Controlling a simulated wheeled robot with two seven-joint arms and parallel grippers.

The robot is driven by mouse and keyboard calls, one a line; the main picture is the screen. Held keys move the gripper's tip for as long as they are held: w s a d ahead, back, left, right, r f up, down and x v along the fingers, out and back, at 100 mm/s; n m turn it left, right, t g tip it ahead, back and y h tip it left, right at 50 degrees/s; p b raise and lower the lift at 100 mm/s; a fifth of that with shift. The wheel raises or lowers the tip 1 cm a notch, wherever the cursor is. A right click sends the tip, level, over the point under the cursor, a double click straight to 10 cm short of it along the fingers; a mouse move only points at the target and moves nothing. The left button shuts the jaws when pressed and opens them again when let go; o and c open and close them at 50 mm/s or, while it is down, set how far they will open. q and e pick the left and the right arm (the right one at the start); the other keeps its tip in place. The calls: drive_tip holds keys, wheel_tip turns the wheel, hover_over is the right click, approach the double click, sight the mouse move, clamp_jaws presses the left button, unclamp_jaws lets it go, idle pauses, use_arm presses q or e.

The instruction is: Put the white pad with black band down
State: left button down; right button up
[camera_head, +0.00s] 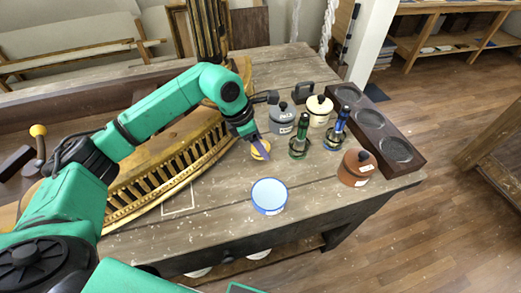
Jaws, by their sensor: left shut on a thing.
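My left gripper (256,139) is low over the table, just right of the gilt railing. It is shut on a thin, pale purple-grey piece, seen nearly edge-on; I take it for the pad, but no white face or black band can be made out. A thin white outlined square (178,199) lies on the bare wood to the left. My right gripper is not in view.
A blue-rimmed white bowl (269,196) stands in front. The front left tabletop is clear.

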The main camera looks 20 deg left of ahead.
use_arm(q)
drive_tip(key=f, duration=0.4)
drive_tip(key=shift+s+p, duration=0.3)
drive_tip(key=shift+p, duration=0.1)
drive_tip(key=shift+w, duration=0.1)
drive_tip(key=shift+f, duration=0.2)
drive_tip(key=shift+c, duration=0.5)
unclamp_jaws()
drive_tip(key=shift+r, duration=0.1)
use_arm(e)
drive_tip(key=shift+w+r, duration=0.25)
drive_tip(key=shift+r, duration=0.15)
